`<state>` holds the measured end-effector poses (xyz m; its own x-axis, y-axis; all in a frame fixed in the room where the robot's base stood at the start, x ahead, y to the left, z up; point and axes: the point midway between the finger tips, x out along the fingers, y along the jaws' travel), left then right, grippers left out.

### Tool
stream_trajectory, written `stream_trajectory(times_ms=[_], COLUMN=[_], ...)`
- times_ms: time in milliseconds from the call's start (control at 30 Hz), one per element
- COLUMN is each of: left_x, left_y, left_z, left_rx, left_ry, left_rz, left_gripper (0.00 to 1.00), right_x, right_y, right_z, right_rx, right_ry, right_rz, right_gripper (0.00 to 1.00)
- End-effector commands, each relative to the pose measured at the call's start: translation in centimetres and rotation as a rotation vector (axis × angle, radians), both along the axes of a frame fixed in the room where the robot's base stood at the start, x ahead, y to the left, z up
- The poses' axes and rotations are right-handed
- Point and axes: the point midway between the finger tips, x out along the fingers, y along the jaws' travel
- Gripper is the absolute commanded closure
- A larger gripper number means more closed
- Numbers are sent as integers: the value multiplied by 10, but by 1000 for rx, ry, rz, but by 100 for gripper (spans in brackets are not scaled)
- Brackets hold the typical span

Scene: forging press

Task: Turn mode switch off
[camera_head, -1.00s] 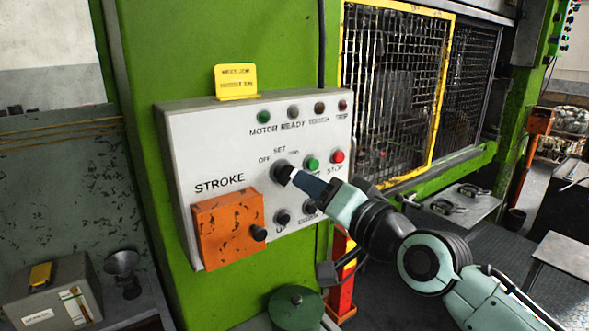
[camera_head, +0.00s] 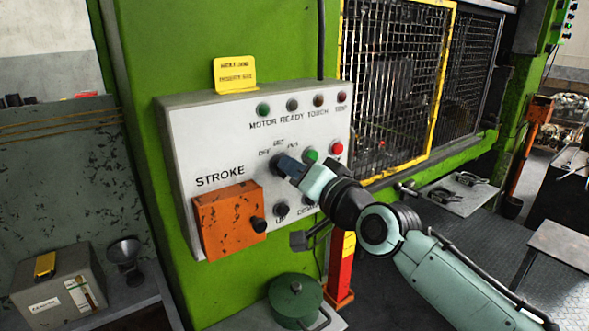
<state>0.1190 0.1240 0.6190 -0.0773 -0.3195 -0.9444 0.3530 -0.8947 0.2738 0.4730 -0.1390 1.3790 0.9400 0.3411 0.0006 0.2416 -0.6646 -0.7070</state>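The mode switch (camera_head: 277,163) is a dark round knob on the white control panel (camera_head: 178,140), under the labels OFF, SET and RUN. My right gripper (camera_head: 287,166) comes in from the right, with its dark fingers at the knob. The fingers cover part of the knob, so I cannot tell which way it points or whether they are closed on it. My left gripper is not in view.
The green button (camera_head: 311,155) and red button (camera_head: 337,148) sit just right of my fingers. An orange box (camera_head: 228,222) with a black knob juts out below left. A yellow-framed mesh guard (camera_head: 440,80) stands at right.

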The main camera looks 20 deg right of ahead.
Motion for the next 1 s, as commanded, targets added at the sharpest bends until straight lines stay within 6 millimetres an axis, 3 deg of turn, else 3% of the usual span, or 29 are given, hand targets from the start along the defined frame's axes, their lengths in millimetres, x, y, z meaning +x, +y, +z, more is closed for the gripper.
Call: stream_trajectory(times_ms=[367, 1000], left_x=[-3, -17], left_y=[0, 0], left_z=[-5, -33], left_rx=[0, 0], left_ry=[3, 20], left_rz=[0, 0], left_gripper=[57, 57], right_x=[0, -1], right_y=[1, 3], right_z=[-1, 0], right_rx=[-89, -621], right_ry=[-31, -226], right_rz=[1, 0], right_gripper=[100, 100])
